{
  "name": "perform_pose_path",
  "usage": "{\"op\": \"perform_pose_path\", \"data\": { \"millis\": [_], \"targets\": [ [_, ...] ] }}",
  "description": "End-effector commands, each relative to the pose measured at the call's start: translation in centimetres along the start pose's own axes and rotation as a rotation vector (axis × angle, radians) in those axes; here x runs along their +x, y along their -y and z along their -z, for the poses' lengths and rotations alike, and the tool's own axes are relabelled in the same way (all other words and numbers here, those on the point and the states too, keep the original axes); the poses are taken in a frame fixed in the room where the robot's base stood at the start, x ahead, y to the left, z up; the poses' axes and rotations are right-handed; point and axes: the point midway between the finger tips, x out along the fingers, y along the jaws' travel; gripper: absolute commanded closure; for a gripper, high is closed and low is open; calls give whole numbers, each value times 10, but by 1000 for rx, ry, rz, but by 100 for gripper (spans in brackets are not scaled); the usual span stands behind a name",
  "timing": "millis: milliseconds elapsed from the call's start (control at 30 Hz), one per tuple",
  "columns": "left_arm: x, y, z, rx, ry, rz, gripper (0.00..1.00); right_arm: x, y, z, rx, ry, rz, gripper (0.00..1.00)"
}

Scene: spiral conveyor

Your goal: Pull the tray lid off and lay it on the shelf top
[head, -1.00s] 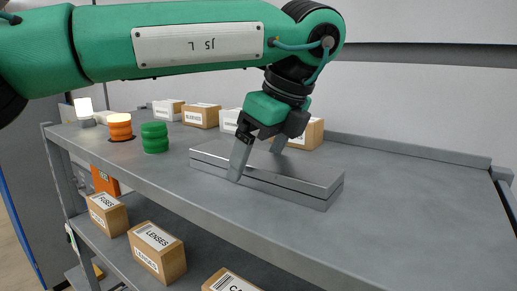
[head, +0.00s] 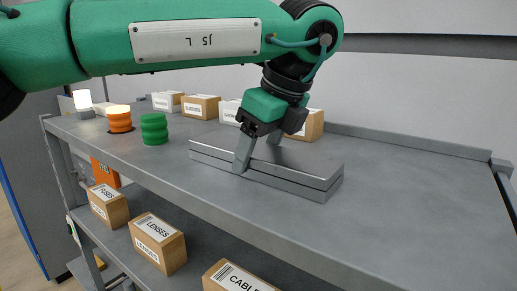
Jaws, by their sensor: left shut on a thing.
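A long flat grey metal tray (head: 283,182) lies on the shelf top (head: 410,190), with its lid (head: 300,165) on it as the upper slab. A dark seam runs between lid and tray. My left gripper (head: 260,158) comes down from above with one finger on the near long side and the other behind the far side. It is shut on the lid, across its width. The far finger is mostly hidden. My right gripper is not in view.
Green discs (head: 154,129), orange discs (head: 119,119) and a lit white lamp (head: 83,103) stand at the left. Several labelled boxes (head: 201,106) line the back. More boxes (head: 158,243) sit on the lower shelf. The right of the shelf top is clear.

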Motion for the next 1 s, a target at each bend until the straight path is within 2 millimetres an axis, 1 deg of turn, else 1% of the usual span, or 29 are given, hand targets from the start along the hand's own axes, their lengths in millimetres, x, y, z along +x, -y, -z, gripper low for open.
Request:
{"op": "perform_pose_path", "data": {
  "millis": [700,1000],
  "targets": [
    [-27,0,-12,-3,0,2,64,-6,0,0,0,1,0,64],
    [-29,0,-12,-2,0,2,64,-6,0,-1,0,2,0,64]
  ]
}}
